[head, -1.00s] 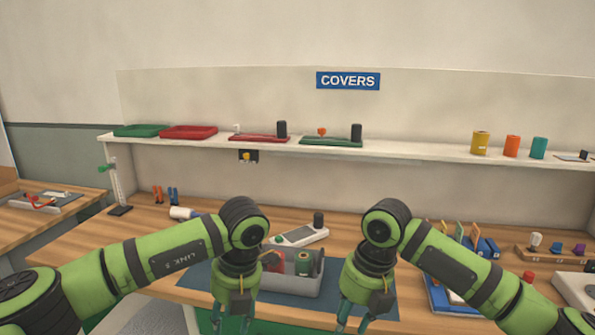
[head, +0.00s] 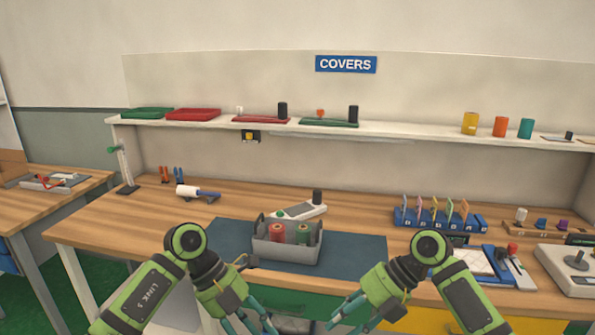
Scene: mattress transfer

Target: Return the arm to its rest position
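My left gripper (head: 256,318) hangs low in front of the workbench, its fingers spread with nothing between them. My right gripper (head: 345,318) hangs low at the front right of centre, its fingers also spread and empty. Both arms are folded at the bottom of the head view, apart from each other. The grey bin (head: 287,250) with a red spool (head: 277,233) and a green spool (head: 303,233) stands on the dark blue mat (head: 350,255) between and beyond the grippers. Neither gripper touches it.
The wooden workbench (head: 130,220) has a handheld device (head: 298,211), a blue card rack (head: 420,219) and a joystick box (head: 575,268) on it. A shelf (head: 420,130) with trays and coloured cylinders runs above. The left part of the bench is mostly clear.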

